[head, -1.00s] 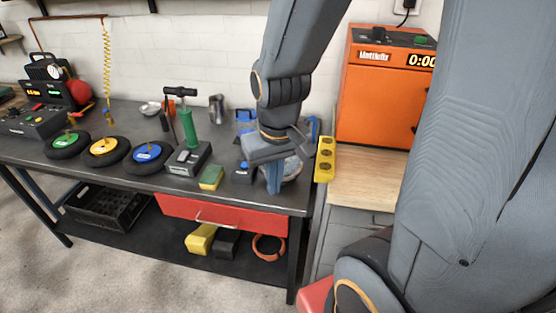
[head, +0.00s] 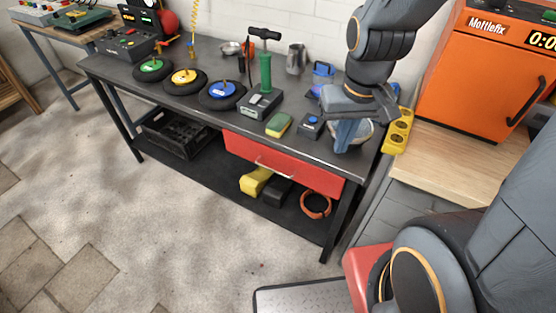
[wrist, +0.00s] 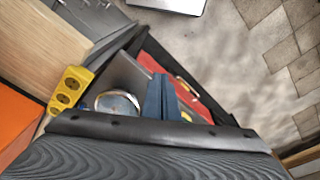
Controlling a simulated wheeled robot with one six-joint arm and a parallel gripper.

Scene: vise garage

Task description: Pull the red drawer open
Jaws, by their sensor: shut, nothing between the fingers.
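The red drawer (head: 284,161) hangs under the dark workbench top and looks shut, its front flush below the bench edge. Its pale bar handle (head: 274,167) runs along the middle of the front. In the wrist view the red drawer (wrist: 187,82) shows beyond the fingers. My gripper (head: 344,146) points down above the right end of the bench, above and behind the drawer's right side, apart from the handle. Its blue fingers (wrist: 160,97) are together with nothing between them.
On the dark workbench (head: 313,148) stand a green pump (head: 265,78), a sponge (head: 278,124), a small dark box (head: 310,126) and several wheels. A lower shelf holds yellow and black blocks. The floor in front is clear.

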